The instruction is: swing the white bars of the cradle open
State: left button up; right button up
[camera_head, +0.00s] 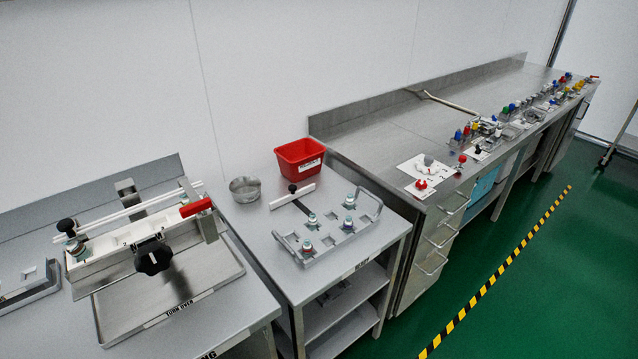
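The cradle (140,240) stands on a steel tray on the left table, marked "TURN OVER" at its front edge. Its white bars (140,207) run lengthwise along its top and look closed over it. A black knob (67,226) is at the left end of the bars, and a red handle (196,207) is at the right end. A larger black star knob (153,257) faces the front. Small capped vials show at the cradle's left end. Neither of my grippers is in view.
A metal rack (335,232) with several vials stands on the middle table, with a metal bowl (245,189) and a red bin (299,160) behind it. A long steel counter with many small coloured parts runs back right. The green floor in front is clear.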

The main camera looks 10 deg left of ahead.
aim_at(68, 225)
jog(key=u, duration=1.45)
jog(key=j+z, duration=0.6)
